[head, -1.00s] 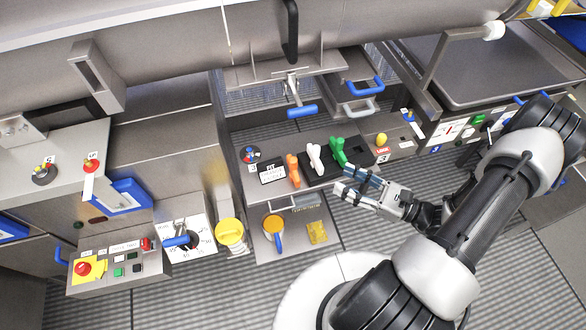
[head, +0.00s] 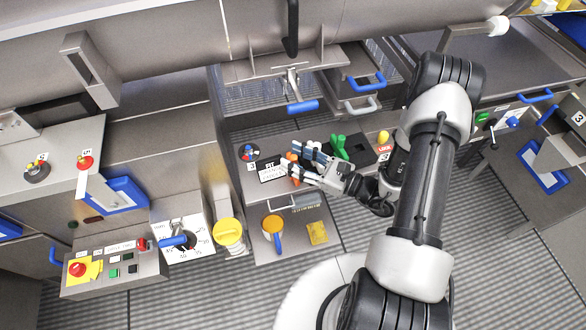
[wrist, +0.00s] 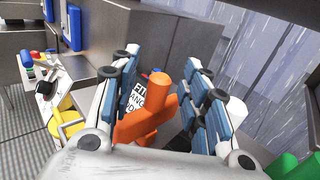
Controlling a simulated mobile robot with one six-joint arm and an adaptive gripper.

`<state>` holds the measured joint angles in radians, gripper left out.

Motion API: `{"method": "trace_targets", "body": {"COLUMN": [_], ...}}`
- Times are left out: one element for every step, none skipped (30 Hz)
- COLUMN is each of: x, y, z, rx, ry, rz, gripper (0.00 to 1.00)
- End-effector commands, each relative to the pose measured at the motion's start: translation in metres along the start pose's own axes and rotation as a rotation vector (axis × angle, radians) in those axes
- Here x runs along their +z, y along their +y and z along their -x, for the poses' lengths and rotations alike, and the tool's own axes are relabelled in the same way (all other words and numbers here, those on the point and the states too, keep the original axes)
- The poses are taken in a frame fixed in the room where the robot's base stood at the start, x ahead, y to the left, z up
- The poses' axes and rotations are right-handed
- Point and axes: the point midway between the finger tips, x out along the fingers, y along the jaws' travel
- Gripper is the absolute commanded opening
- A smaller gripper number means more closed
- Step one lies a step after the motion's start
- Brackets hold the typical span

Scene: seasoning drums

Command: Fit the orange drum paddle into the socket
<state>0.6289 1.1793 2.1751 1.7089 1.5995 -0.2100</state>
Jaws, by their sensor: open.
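The orange drum paddle (head: 291,156) stands on the console beside the "FIT" label plate (head: 270,172). My gripper (head: 297,161) is at it, coming in from the right, with its jaws apart. In the wrist view the orange paddle (wrist: 152,112) rises between the two blue-padded fingers of my open gripper (wrist: 165,90); I cannot tell whether either finger touches it. The green paddle (head: 339,147) stands to the right, beside a dark patch (head: 362,158) on the console. I cannot make out which opening is the socket.
A yellow knob (head: 383,137) stands to the right.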

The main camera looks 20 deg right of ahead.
Motion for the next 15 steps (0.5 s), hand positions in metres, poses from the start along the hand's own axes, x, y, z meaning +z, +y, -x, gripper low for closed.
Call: {"method": "trace_targets", "body": {"x": [0.0003,0.0005,0.0007,0.0009,0.001,0.0012,0.0013,0.0013,0.0013,0.0013,0.0013,0.0013,0.0013,0.0013,0.0013], "y": [0.0004,0.0003,-0.0002,-0.0004,-0.0005,-0.0006,-0.0006,-0.0007,-0.0007,-0.0007,-0.0006,-0.0006,-0.0006,-0.0006,-0.0006], "z": [-0.006,-0.0081,-0.0101,-0.011,-0.0115,-0.0117,-0.0116,-0.0115,-0.0114,-0.0113,-0.0113,-0.0113,-0.0112,-0.0112,-0.0112], "rx": [0.003,0.002,0.0,-0.001,-0.001,-0.002,-0.002,-0.002,-0.002,-0.002,-0.002,-0.002,-0.002,-0.002,-0.002], "ry": [-0.001,-0.001,-0.001,-0.001,-0.001,-0.001,-0.001,-0.001,-0.001,-0.001,-0.001,-0.001,-0.001,-0.001,-0.001], "rz": [0.002,0.002,0.002,0.002,0.002,0.001,0.001,0.001,0.001,0.001,0.001,0.001,0.001,0.001,0.001], "gripper": [0.42,0.42,0.42,0.42,0.42,0.42,0.42,0.42,0.42,0.42,0.41,0.38,0.36,0.34,0.32]}}
